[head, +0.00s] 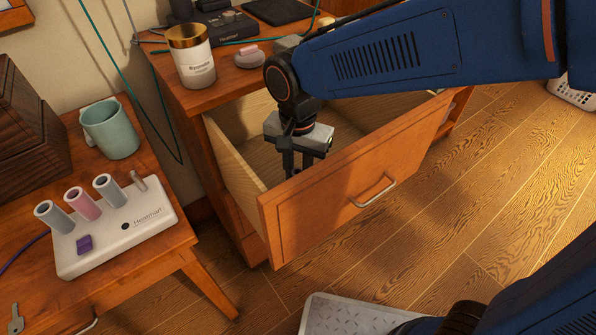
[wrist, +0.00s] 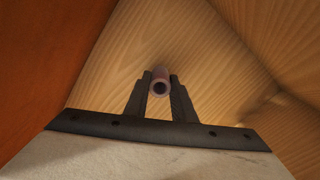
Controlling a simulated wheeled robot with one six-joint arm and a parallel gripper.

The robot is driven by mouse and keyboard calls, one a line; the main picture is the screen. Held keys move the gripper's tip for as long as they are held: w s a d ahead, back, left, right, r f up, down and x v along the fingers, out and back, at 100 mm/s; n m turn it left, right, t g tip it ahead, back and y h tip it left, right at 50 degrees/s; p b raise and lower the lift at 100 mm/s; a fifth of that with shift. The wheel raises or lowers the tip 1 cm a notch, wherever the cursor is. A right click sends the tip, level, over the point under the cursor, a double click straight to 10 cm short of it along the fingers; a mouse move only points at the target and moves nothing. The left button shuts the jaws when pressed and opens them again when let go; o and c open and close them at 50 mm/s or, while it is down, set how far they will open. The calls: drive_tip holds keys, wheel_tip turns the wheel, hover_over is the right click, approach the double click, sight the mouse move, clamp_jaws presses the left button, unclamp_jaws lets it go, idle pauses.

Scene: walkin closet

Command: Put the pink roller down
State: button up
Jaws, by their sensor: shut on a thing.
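My gripper (head: 293,164) points down inside an open wooden drawer (head: 318,209), between its walls. In the wrist view, my gripper (wrist: 160,92) is shut on a small pinkish roller (wrist: 160,77), seen from its hollow end. The drawer's pale wood bottom lies beyond the roller; I cannot tell whether the roller touches it. The roller is hidden by my gripper in the head view. Another pink roller (head: 84,204) stands on a white heater base (head: 128,238) on the left table, between two grey rollers.
The drawer looks otherwise empty around my gripper. A candle jar (head: 190,56) and a small rounded item (head: 249,56) stand on the cabinet top above it. A green mug (head: 110,128) is on the left table. A bare thin peg (head: 138,181) rises from the heater base.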

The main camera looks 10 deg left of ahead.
drive_tip(key=o, duration=1.1)
drive_tip(key=shift+c, duration=0.2)
wheel_tip(320, 180, up, 12)
drive_tip(key=shift+r, duration=0.15)
